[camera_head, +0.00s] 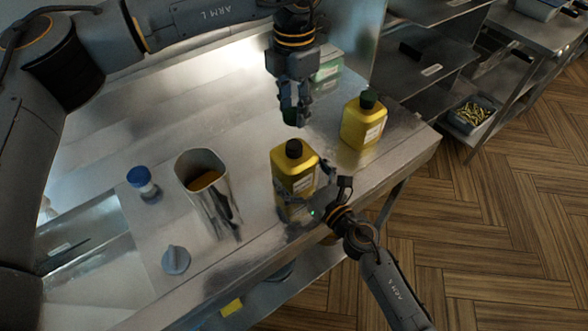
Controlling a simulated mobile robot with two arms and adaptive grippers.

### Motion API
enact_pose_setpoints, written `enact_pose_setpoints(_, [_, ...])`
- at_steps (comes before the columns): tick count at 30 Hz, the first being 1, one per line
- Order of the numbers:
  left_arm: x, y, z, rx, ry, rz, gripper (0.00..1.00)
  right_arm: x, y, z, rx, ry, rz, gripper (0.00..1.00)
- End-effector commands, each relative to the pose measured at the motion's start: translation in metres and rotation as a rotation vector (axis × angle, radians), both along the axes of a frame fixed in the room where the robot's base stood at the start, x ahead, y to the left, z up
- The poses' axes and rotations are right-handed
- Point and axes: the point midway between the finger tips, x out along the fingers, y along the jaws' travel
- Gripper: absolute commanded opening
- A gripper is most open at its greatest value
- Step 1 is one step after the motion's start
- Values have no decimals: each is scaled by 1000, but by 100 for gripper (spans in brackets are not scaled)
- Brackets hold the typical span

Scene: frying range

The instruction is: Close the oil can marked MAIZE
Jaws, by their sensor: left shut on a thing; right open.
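A yellow oil can (294,172) stands upright near the front edge of the steel counter, with a dark top at its neck. I cannot tell whether that is a cap or an open mouth. A second yellow can (362,124) with a dark green cap stands behind it to the right. No label is readable, so I cannot tell which is MAIZE. My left gripper (294,112) is above the front can, shut on a small dark green thing (290,117) that looks like a cap, apart from the can. My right gripper (327,190) is open at the front can's lower right; contact is unclear.
A tall metal container (222,205) with yellowish contents stands left of the front can. A blue-capped jar (143,184) and a grey knob-like piece (176,260) are further left. A greenish box (328,66) is at the back.

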Motion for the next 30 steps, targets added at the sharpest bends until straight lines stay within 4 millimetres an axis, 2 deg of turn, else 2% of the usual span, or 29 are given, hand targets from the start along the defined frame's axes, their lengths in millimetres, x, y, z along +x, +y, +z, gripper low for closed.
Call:
enact_pose_setpoints(5, [0,0,0,0,0,0,30,10,7,0,-2,-1,0,100])
enact_pose_setpoints(14, [0,0,0,0,0,0,30,10,8,0,-1,-1,0,100])
enact_pose_setpoints(24, [0,0,0,0,0,0,30,10,8,0,-1,-1,0,33])
enact_pose_setpoints(30, [0,0,-10,1,3,0,30,10,8,0,-1,-1,0,31])
